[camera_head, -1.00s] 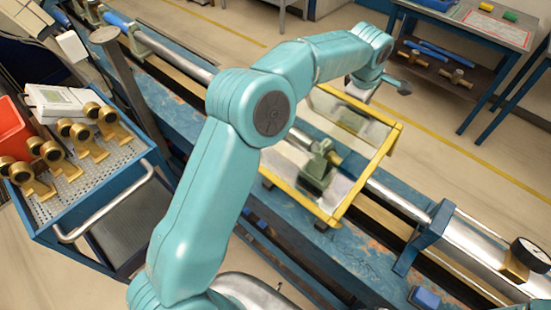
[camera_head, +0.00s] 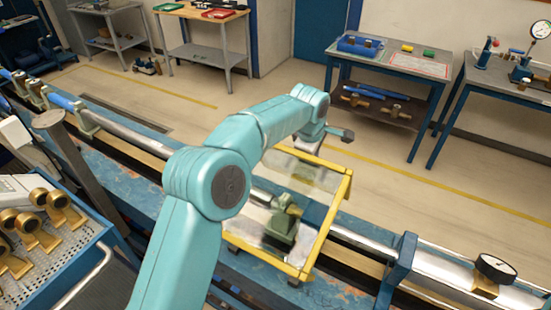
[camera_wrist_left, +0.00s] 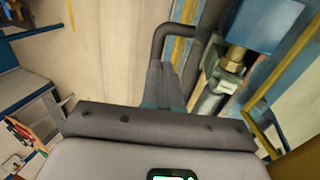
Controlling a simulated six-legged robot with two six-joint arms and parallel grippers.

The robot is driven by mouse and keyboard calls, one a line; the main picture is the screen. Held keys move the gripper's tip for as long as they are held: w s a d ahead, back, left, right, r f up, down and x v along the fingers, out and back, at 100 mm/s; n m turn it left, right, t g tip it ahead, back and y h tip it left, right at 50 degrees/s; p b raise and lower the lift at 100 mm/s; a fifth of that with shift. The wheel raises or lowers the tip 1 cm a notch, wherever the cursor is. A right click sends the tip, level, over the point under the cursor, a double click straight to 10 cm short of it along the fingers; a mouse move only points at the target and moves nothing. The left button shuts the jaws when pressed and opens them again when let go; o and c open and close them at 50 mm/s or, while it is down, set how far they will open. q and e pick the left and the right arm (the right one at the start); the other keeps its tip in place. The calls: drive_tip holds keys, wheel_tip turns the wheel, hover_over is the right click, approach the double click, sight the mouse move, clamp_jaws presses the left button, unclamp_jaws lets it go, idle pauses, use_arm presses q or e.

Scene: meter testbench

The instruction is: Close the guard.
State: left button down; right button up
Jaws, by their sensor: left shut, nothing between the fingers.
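The guard (camera_head: 328,217) is a yellow frame with clear panels around a green clamp (camera_head: 281,224) on the pipe line. Its far edge stands higher than its near edge; my arm hides part of its left side. My left gripper (camera_head: 346,135) is above and just beyond the guard's far right corner, apparently apart from it. In the left wrist view the gripper (camera_wrist_left: 165,82) is shut and empty, beside a dark bent bar (camera_wrist_left: 163,42). A yellow bar (camera_wrist_left: 291,62) shows at right there. My right gripper is not in view.
The blue bench (camera_head: 150,195) carries the pipe, with a dial gauge (camera_head: 495,268) at right. A trolley (camera_head: 62,262) with brass fittings stands at left. A grey post (camera_head: 85,165) rises near it. Tables stand at the back; the floor beyond the bench is open.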

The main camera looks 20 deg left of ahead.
use_arm(q)
drive_tip(key=v, duration=1.6)
drive_tip(key=shift+f, duration=0.1)
